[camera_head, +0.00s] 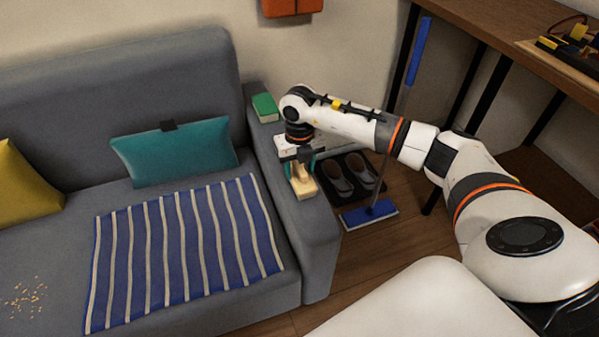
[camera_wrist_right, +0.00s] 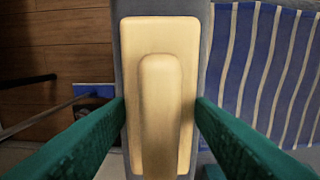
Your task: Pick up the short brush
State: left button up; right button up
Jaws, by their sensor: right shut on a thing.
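The short brush (camera_head: 302,185) is pale wood with a rectangular block and a raised handle. It is at the grey sofa armrest (camera_head: 304,232), and I cannot tell whether it touches the armrest. In the right wrist view the brush (camera_wrist_right: 158,38) fills the middle, seen from above. My right gripper (camera_head: 302,169) is shut on it, with one green finger on each side in the right wrist view (camera_wrist_right: 160,113). The bristles are hidden beneath the block. My left gripper is not in view.
A blue striped blanket (camera_head: 185,250), a teal cushion (camera_head: 175,155) and crumbs (camera_head: 25,298) are on the sofa. A blue mop (camera_head: 369,215) and dark shoes (camera_head: 362,170) stand right of the armrest.

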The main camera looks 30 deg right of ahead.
aim_at(299, 165)
jog(key=shift+r, duration=0.2)
pick_arm(q)
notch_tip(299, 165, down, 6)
jog(key=p, duration=0.1)
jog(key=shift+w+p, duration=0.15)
jog(key=shift+p, duration=0.2)
pick_arm(e)
notch_tip(299, 165, up, 10)
jog(key=shift+f, duration=0.2)
